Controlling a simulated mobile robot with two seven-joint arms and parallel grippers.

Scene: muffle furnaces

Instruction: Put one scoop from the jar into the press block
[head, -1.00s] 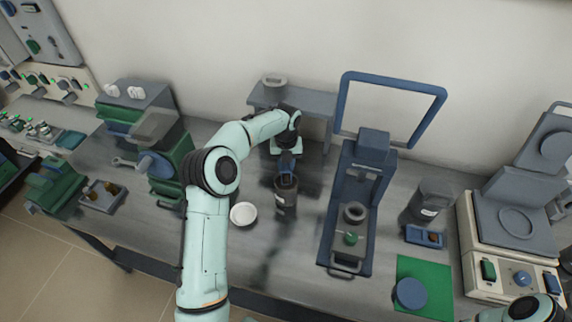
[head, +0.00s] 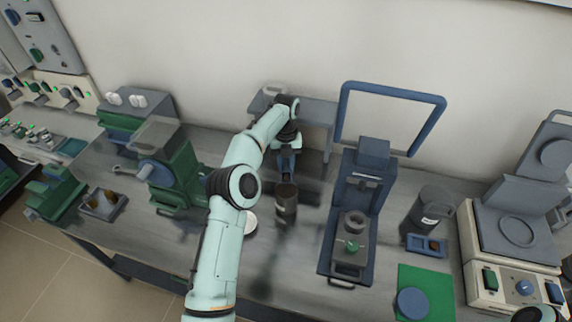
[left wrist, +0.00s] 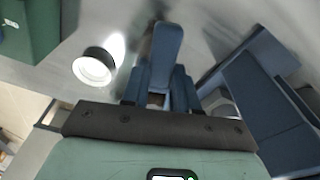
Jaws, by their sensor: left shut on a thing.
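A dark open jar (head: 286,208) with a pale label stands upright at the middle of the bench in the head view. My left gripper (head: 286,163) is just behind and above its mouth. It is shut on a blue scoop, whose flat handle (left wrist: 166,45) shows between the fingers in the left wrist view. The scoop's bowl and any load in it are hidden. The press block, a grey ring-topped piece (head: 353,222), sits in the blue press frame to the right of the jar, with a green knob in front. My right gripper is out of view.
A white dish (head: 250,222) is partly hidden behind my left arm; it also shows in the left wrist view (left wrist: 93,67). A second dark container (head: 430,208) stands right of the press. A blue disc (head: 412,302) lies on a green mat (head: 440,280). A grey shelf (head: 315,112) stands behind.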

